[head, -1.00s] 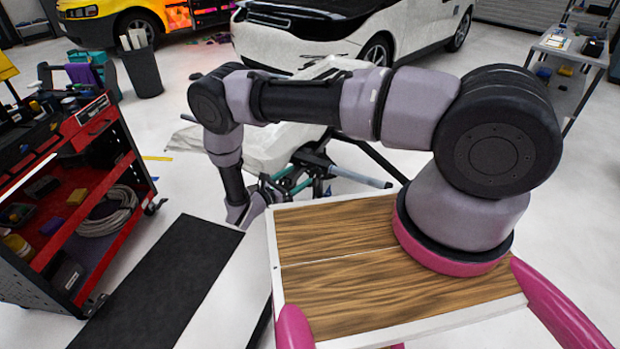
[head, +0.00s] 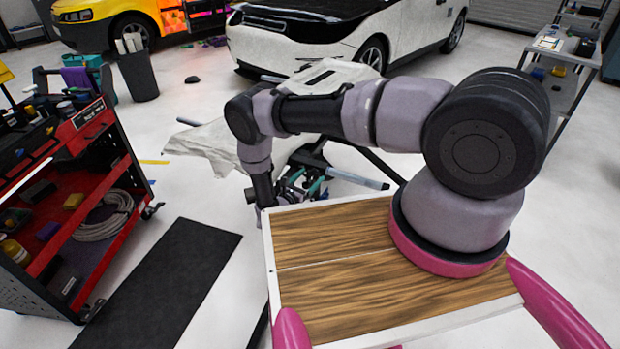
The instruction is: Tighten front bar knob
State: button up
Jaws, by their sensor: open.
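A work stand with dark legs and teal parts holds a pale draped panel (head: 215,145) beyond my wooden top. A grey bar (head: 357,178) of the stand sticks out to the right with a dark end. I cannot make out the front bar knob; it is too small or hidden behind my arm and the wooden top's edge. My wrist points down at the stand's near left side. My gripper (head: 289,188) shows only in part, as dark shapes among the stand's parts just beyond the wooden edge. It is open; whether it touches the knob cannot be seen.
A red tool cart (head: 75,200) with bottles and a coiled hose stands at left. A black mat (head: 160,285) lies on the floor beside it. A dark bin (head: 138,75), a white car (head: 340,35) and a grey shelf cart (head: 570,60) stand farther back. Floor at right is clear.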

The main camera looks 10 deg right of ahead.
jog(key=shift+w+d, duration=0.15)
jog(key=c, duration=1.4)
jog(key=shift+o, duration=0.2)
